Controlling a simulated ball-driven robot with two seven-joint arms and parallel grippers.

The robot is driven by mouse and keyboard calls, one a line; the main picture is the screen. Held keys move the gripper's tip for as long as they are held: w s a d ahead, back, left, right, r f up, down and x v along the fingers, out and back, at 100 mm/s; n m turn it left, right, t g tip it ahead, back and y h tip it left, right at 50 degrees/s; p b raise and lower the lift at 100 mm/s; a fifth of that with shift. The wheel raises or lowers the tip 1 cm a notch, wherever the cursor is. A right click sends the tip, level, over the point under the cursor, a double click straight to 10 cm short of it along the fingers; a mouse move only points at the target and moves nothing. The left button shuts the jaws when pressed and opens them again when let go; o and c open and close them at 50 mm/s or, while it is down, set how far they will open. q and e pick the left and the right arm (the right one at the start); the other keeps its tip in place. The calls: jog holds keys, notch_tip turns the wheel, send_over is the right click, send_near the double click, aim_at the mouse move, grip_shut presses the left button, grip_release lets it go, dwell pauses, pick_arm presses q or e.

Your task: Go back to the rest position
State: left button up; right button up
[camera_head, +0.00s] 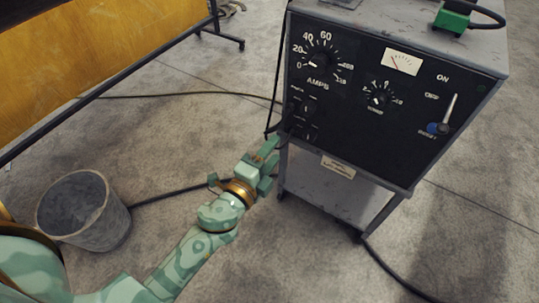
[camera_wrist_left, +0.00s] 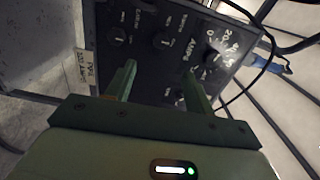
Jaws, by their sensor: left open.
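My left gripper (camera_head: 266,157) is in front of the lower left part of a welding machine's black control panel (camera_head: 348,95). In the left wrist view, its two green fingers (camera_wrist_left: 161,85) are spread apart with nothing between them. The panel (camera_wrist_left: 150,70) shows behind them with knobs and the word AMPS. I cannot tell whether the fingertips touch the panel. My right gripper is not in view.
A grey bucket (camera_head: 118,222) is on the floor at the left, near my left arm. A yellow panel (camera_head: 95,45) on a dark frame is at upper left. Cables lie on the concrete floor.

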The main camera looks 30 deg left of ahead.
pick_arm(q)
jog(key=shift+s, duration=0.4)
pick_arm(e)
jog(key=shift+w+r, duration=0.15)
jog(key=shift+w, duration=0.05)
pick_arm(q)
jog(key=shift+a, duration=0.1)
